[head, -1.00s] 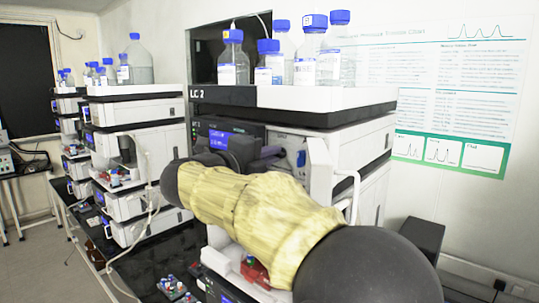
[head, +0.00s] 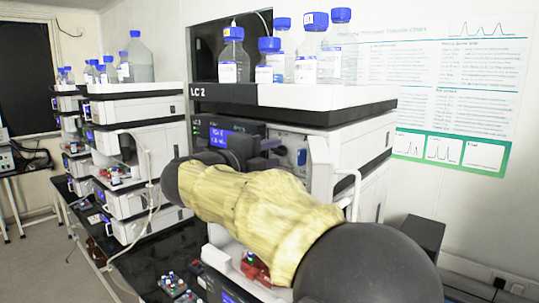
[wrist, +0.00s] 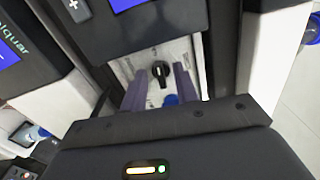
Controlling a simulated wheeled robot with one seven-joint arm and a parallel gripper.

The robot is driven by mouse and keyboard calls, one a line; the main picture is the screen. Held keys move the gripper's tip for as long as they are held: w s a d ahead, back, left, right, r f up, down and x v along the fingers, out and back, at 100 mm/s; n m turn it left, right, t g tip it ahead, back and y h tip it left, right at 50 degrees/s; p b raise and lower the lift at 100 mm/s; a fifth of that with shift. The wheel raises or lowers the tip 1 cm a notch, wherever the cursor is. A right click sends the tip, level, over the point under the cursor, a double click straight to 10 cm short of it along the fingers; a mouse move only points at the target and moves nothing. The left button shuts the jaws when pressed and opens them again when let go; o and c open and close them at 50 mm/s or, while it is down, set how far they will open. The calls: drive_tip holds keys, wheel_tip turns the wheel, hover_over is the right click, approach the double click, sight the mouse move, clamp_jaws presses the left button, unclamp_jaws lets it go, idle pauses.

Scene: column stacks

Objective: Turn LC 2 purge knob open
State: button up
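The LC 2 stack (head: 225,95) stands in the middle of the head view, with its label on the top front edge. In the wrist view a small black knob (wrist: 159,72) sits on a pale panel recessed in the unit's front. My gripper (wrist: 161,78) is open, with one finger on each side of the knob. Gaps show between the knob and both fingers. A blue round part (wrist: 171,100) shows below the knob, partly hidden by my gripper body. In the head view my arm covers much of the stack's front and the knob cannot be made out.
Blue-capped bottles (head: 307,52) stand on top of the LC 2 stack. A lit display (head: 219,139) is left of my gripper. Similar stacks (head: 125,110) stand to the left along the dark bench. Small vials (head: 172,285) sit at the bench front. A poster (head: 450,85) hangs behind.

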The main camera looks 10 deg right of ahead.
drive_tip(key=b+v, duration=0.5)
drive_tip(key=v, duration=1.2)
drive_tip(key=shift+s+a, duration=0.15)
